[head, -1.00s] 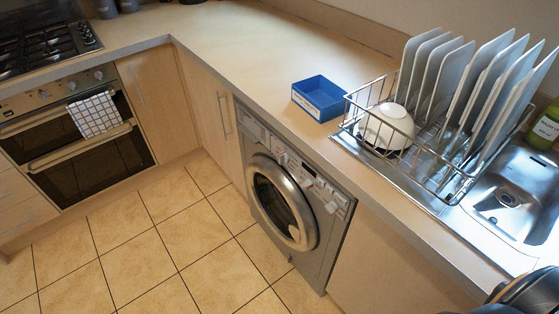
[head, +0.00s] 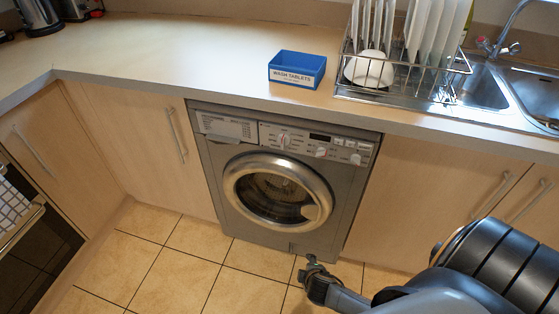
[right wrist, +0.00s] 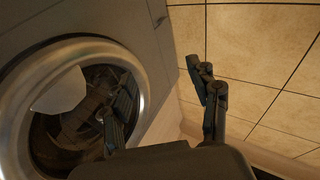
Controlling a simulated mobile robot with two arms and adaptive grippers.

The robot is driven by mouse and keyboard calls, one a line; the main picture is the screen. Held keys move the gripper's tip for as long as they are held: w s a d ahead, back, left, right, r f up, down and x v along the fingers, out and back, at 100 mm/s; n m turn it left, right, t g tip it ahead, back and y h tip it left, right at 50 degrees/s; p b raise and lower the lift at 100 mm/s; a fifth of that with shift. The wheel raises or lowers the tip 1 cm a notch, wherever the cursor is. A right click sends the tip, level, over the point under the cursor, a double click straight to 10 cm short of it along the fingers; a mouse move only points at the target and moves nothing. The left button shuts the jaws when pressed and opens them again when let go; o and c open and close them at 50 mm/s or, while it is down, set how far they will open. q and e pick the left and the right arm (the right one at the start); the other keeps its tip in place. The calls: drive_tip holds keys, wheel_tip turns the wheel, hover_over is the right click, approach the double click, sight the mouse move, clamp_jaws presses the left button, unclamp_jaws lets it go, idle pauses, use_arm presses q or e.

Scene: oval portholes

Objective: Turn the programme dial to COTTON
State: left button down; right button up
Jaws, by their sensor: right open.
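The grey washing machine (head: 342,222) stands under the counter with its round door shut. Its control panel has a knob (head: 284,139) left of a dark display, with small print around it, and two more knobs (head: 320,152) further right. The print is too small to read, so I cannot tell which knob is the programme dial or where it points. My right gripper (head: 311,265) is low in front of the machine, below the door and well below the panel. In the right wrist view its fingers (right wrist: 164,76) are apart and empty. My left gripper is out of view.
A blue box labelled wash tablets (head: 297,70) sits on the counter (head: 190,65) above the machine. A wire dish rack (head: 400,92) with plates and a bowl stands beside the sink (head: 482,90). The tiled floor (head: 180,265) before the machine is clear.

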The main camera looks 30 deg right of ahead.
sight(284, 145)
drive_tip(key=w+r+n+t+h+b, duration=0.2)
drive_tip(key=w+r+n+t+b, duration=0.15)
drive_tip(key=w+r, duration=0.75)
wheel_tip(284, 145, up, 23)
drive_tip(key=t+h+b, duration=0.3)
drive_tip(key=t+b, duration=0.1)
drive_tip(key=t, duration=0.2)
drive_tip(key=x, duration=1.2)
drive_tip(key=shift+w+a+f+b, duration=0.15)
drive_tip(key=shift+w+a+b, duration=0.1)
drive_tip(key=shift+b, duration=0.15)
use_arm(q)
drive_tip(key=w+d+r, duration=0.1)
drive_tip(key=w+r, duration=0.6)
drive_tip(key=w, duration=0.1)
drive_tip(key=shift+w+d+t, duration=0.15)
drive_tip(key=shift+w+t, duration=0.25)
use_arm(e)
drive_tip(key=shift+w+d, duration=0.35)
drive_tip(key=shift+w, duration=0.25)
drive_tip(key=c, duration=1.2)
